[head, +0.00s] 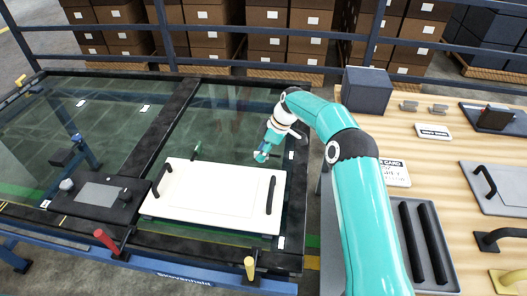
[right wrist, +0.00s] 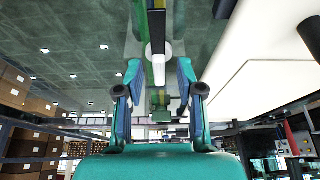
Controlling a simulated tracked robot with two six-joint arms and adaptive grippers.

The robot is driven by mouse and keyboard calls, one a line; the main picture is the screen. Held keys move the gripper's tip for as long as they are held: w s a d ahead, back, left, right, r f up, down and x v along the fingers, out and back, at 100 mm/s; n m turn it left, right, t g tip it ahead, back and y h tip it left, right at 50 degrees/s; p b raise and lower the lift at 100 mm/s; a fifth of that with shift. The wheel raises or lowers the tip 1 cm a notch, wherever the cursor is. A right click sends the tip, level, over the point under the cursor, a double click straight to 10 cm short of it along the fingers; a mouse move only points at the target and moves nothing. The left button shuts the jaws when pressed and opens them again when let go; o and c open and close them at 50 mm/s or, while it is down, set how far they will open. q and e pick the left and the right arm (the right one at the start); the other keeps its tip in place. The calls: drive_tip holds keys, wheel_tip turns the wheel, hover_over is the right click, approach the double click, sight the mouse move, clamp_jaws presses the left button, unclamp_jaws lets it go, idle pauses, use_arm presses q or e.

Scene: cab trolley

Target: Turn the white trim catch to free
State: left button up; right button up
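My right gripper (head: 262,154) is over the glass, just beyond the far right corner of the white panel (head: 230,193). In the right wrist view, my right gripper (right wrist: 160,78) is open, its two fingers apart. My left gripper is not in view.
The white panel bears two black handles, one being the right handle (head: 271,195). A green-and-black piece (head: 196,149) stands behind its far edge. A red lever (head: 106,241) and a yellow lever (head: 250,267) stand in front. A wooden table (head: 440,165) with several parts is at right.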

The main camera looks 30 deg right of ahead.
drive_tip(key=v, duration=1.1)
drive_tip(key=shift+d+r, duration=0.15)
drive_tip(key=shift+r, duration=0.15)
drive_tip(key=shift+s, duration=0.15)
